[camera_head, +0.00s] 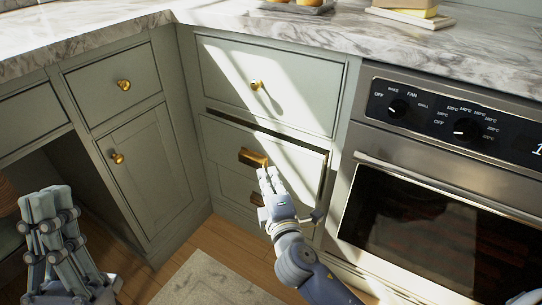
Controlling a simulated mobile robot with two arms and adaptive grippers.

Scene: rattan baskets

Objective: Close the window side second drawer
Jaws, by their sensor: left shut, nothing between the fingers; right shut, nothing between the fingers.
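The second drawer (225,135), in the cabinet between the corner and the oven, has a grey-green front with a brass pull. A dark gap shows along its top and right edge, so it stands slightly out from the cabinet. My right gripper (268,174) is shut, with its fingertips at or very near the drawer front just below the pull; I cannot tell if they touch. My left gripper (48,200) is shut and empty at the lower left, away from the drawer.
The top drawer (220,65) above is closed. A lower drawer (232,187) is partly hidden by my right gripper. The oven (420,215) stands close on the right. A marble counter (330,38) runs above. A rug (205,280) lies on the wooden floor.

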